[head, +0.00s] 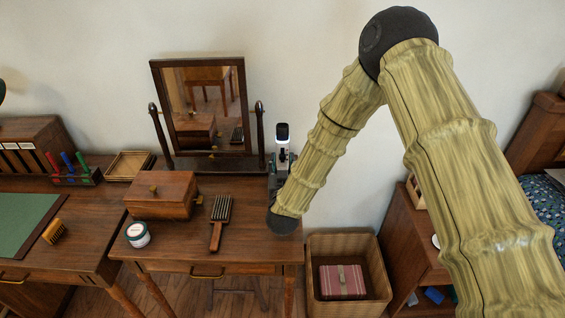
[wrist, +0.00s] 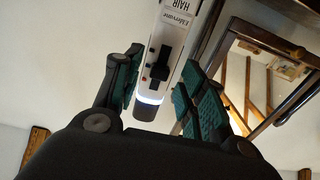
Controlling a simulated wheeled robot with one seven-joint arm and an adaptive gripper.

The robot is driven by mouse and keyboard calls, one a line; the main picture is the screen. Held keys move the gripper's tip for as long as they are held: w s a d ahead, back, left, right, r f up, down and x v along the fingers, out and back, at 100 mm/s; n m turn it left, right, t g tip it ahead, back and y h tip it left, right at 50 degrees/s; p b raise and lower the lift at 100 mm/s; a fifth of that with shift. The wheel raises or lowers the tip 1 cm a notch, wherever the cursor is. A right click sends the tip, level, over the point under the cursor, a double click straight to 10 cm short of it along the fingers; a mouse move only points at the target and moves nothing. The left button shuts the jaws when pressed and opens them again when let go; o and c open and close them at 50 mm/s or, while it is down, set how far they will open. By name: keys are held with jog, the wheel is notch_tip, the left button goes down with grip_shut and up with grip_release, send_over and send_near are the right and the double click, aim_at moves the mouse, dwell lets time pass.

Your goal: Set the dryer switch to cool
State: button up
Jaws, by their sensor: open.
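The dryer (head: 282,142) is white with dark ends and stands upright beside the mirror, at the right end of the wooden dressing table. In the wrist view the dryer (wrist: 181,22) shows printed lettering and a black slide switch (wrist: 160,66) with small coloured marks beside it. I cannot tell which mark the switch is set to. My gripper (wrist: 163,68) is open, its teal-padded fingers on either side of the dryer, with gaps visible. In the head view my arm largely hides the gripper and the dryer's lower part.
A tilting mirror (head: 246,105) stands close left of the dryer. A wicker basket (head: 346,245) stands on the floor to the right.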

jog(key=s, duration=1.1)
jog(key=shift+s, duration=0.15)
